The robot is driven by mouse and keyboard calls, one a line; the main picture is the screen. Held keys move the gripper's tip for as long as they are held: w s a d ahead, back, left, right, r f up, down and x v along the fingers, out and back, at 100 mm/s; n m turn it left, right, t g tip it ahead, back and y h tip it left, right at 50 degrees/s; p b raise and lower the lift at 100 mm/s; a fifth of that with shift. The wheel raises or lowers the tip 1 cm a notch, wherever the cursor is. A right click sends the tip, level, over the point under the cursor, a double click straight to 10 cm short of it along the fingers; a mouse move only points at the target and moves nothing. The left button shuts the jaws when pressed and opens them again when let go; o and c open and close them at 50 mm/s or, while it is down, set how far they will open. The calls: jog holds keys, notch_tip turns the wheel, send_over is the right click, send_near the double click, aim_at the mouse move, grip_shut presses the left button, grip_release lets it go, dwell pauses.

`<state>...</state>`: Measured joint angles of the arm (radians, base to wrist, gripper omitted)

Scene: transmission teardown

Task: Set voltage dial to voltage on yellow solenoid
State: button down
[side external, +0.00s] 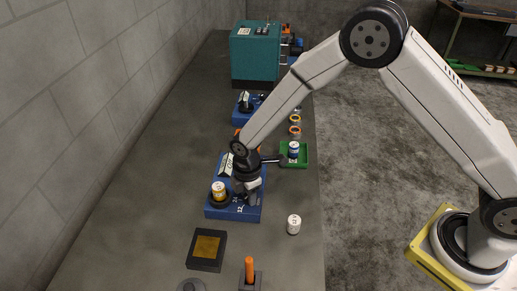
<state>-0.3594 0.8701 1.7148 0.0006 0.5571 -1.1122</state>
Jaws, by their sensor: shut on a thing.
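A blue box (223,213) on the bench carries white voltage markings along its front right, around my gripper; one seems to read 12. A yellow and white solenoid (218,188) stands upright in a dark round holder on the left of this box. Its printed voltage is too small to read. My gripper (252,196) points down over the right part of the box and is shut on the voltage dial there. The fingers mostly hide the dial, so its setting cannot be told.
A white cylinder (293,225) stands right of the box. A green tray (300,161) holds a blue and white solenoid (293,150). A dark block with a brown top (207,246) and an orange handle (249,268) are in front. A teal machine (254,52) stands behind.

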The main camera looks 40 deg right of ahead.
jog(key=shift+c, duration=1.7)
grip_release()
jog(key=shift+r, duration=0.1)
jog(key=shift+r, duration=3.85)
jog(key=shift+s+d+r, duration=0.15)
jog(key=shift+d+r, duration=0.05)
jog(key=shift+d, duration=0.2)
jog(key=s+d+r+m+t, duration=0.1)
jog(key=s+d+r+m, duration=0.2)
jog(key=s+d+m, duration=0.4)
jog(key=s+d+r+m+t, duration=0.1)
jog(key=s+d+r+m, duration=0.2)
jog(key=s+d+m, duration=0.5)
jog(key=shift+s+d+m+t, duration=0.15)
jog(key=shift+d+m+t, duration=0.15)
jog(key=shift+m, duration=0.6)
